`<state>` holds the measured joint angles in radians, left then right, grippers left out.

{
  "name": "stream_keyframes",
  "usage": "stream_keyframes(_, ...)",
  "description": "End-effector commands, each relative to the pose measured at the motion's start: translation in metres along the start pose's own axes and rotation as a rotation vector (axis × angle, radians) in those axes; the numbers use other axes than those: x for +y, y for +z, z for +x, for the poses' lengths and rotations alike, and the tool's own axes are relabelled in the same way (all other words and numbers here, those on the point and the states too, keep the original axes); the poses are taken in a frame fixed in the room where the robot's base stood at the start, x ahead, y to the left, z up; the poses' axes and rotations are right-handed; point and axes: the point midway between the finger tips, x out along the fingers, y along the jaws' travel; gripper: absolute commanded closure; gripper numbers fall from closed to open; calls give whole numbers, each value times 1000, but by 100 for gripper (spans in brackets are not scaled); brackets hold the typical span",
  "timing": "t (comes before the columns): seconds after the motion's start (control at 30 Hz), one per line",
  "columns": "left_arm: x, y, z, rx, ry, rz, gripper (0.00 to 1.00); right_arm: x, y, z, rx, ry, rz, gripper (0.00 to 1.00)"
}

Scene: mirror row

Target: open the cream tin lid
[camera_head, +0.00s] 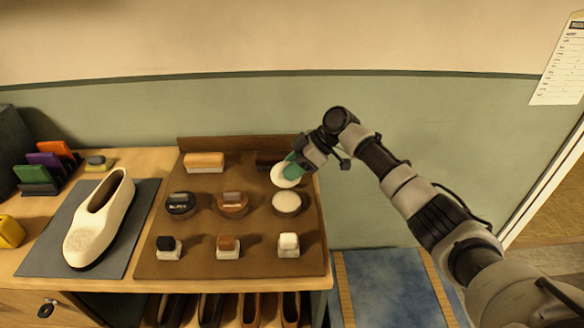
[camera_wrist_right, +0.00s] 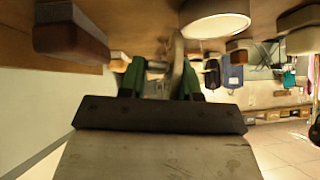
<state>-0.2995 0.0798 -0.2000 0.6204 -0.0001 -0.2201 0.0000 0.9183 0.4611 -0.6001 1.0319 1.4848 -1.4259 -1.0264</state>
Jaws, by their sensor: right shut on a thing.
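The cream tin (camera_head: 287,203) stands at the right of the middle row on the brown board, its pale round top showing. In the right wrist view it is the round tin (camera_wrist_right: 213,24) at the top, apart from my fingers. My right gripper (camera_head: 292,166) has green fingertips and is shut on a white round lid (camera_head: 284,176), just behind the tin. In the right wrist view my right gripper (camera_wrist_right: 162,78) has the lid (camera_wrist_right: 178,62) edge-on between its fingers. The lid is clear of the tin's top. My left gripper is not in view.
The brown board (camera_head: 200,262) also holds a black tin (camera_head: 181,203), a brown tin (camera_head: 233,204), small brushes in front, and larger brushes (camera_head: 204,161) behind. A cream shoe (camera_head: 100,222) lies on a grey mat (camera_head: 50,258) at left. Floor is open right of the bench.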

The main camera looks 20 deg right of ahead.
Motion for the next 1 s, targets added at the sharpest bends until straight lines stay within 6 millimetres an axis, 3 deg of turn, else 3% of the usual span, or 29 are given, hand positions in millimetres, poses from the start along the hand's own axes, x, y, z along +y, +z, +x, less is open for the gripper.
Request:
stream_keyframes(0.17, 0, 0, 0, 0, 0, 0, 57, 3, -2, -4, 5, 14, -5, 100)
stream_keyframes(0.2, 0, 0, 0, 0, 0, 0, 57, 3, -2, -4, 4, 13, -5, 62)
stream_keyframes(0.3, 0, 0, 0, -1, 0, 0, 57, 2, -1, -3, 3, 10, -4, 49)
stream_keyframes(0.67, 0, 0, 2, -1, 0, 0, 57, 2, 0, -8, 2, 7, -2, 49)
stream_keyframes(1.0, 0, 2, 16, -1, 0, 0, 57, 3, 1, -71, 2, 10, -3, 49)
